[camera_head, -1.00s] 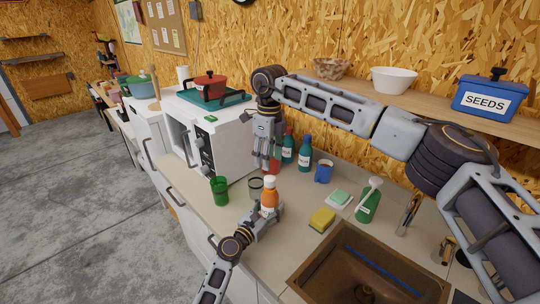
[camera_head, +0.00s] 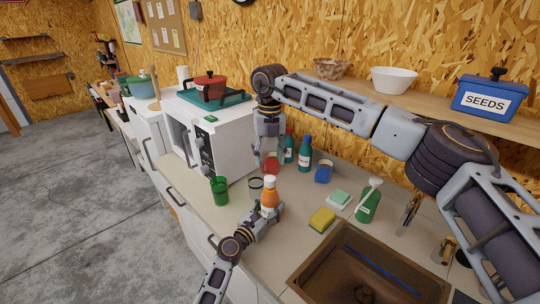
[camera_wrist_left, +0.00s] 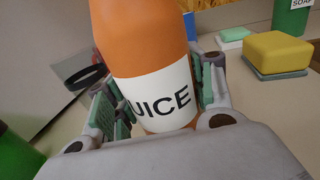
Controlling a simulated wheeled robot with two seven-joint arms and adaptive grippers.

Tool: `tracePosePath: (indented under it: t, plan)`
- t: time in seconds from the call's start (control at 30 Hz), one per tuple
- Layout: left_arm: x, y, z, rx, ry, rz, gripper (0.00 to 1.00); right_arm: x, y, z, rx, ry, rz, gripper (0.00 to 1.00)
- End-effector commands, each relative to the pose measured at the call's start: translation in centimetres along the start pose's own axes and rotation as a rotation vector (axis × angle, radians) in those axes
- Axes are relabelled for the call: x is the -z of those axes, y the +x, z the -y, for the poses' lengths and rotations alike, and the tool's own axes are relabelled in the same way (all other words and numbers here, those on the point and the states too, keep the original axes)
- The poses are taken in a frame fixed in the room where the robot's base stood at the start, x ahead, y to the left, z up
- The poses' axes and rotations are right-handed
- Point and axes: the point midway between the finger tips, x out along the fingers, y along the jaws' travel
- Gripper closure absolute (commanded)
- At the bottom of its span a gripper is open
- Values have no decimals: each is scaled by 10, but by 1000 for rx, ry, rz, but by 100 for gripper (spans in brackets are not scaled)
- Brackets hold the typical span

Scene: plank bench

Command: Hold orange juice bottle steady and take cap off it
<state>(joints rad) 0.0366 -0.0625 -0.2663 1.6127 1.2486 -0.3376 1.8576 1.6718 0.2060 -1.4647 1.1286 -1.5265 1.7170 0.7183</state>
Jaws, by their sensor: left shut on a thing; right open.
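The orange juice bottle (camera_head: 269,195) stands upright near the counter's front edge, its white cap (camera_head: 270,179) on top. My left gripper (camera_head: 267,211) is shut on the bottle's lower body. In the left wrist view, its green-padded fingers lie on both sides of the bottle's white label (camera_wrist_left: 160,97); the bottle's top and cap are out of that view. My right gripper (camera_head: 267,158) points down, open and empty, above and behind the cap in the head view, apart from it.
A green cup (camera_head: 219,191) and a clear glass (camera_head: 256,187) stand left of the bottle. A red item (camera_head: 271,165), teal bottles (camera_head: 304,155) and a blue mug (camera_head: 323,172) are behind. A yellow sponge (camera_head: 322,219) and sink (camera_head: 360,275) lie to the right.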

Motion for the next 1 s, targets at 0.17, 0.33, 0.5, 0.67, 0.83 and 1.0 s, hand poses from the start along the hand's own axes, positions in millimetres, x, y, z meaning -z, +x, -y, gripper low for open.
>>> tracePosePath:
  t: [0.17,0.33,0.5,0.67,0.83,1.0]
  plan:
    - [0,0,0,-1,0,0,100,0,0,1,3,143,0,48]
    - [0,0,0,-1,0,0,100,0,0,1,5,282,1,48]
    - [0,0,0,-1,0,0,100,0,0,2,7,420,2,48]
    - [0,0,0,-1,0,0,100,0,0,2,9,552,3,48]
    - [0,0,0,-1,0,0,100,0,0,2,10,691,3,48]
    - [0,0,0,-1,0,0,100,0,0,3,12,829,4,48]
